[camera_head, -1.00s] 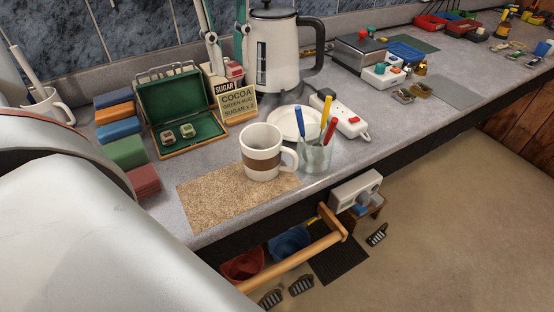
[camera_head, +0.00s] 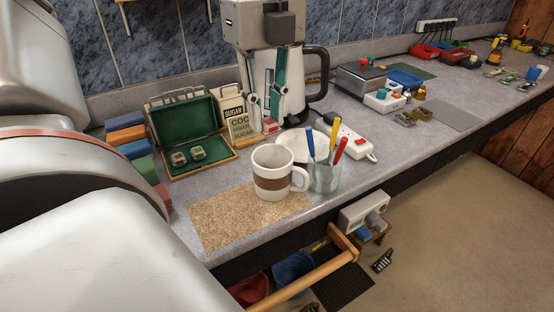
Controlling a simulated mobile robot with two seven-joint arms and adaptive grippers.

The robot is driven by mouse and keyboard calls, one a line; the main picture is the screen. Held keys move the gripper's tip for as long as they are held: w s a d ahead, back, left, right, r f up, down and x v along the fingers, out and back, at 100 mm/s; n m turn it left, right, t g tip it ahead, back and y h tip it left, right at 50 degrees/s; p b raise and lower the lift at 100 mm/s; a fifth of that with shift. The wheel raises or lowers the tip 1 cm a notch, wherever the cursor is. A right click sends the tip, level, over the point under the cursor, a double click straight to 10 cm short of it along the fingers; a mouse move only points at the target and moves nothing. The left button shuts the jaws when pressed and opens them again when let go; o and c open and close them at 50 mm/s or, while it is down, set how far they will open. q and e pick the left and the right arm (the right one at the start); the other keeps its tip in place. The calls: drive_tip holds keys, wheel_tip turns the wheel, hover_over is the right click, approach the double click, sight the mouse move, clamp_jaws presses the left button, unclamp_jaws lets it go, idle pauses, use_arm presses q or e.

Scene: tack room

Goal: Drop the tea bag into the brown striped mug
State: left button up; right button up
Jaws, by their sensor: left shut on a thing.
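The brown striped mug (camera_head: 272,183) is white with a brown band and stands upright on a speckled cork mat (camera_head: 225,220), its handle to the right. My left gripper (camera_head: 266,121) points down behind the mug, in front of the kettle. It is shut on a small pink and pale thing, apparently the tea bag (camera_head: 270,125), seen at its fingertips. The tea bag is behind and above the mug's rim in the picture, apart from it. The mug's bottom inside is hidden. My right gripper is not in view.
A glass of pens (camera_head: 324,178) stands close to the mug's right, with a white plate (camera_head: 291,143) behind. An open green-lined box (camera_head: 184,122), a cocoa and sugar sign (camera_head: 240,128) and a kettle (camera_head: 291,102) stand behind. A power strip (camera_head: 355,146) lies right.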

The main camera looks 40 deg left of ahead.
use_arm(q)
drive_tip(key=shift+f, duration=0.75)
drive_tip(key=o, duration=0.7)
wheel_tip(320, 180, up, 12)
drive_tip(key=shift+r, duration=0.1)
idle(0.3)
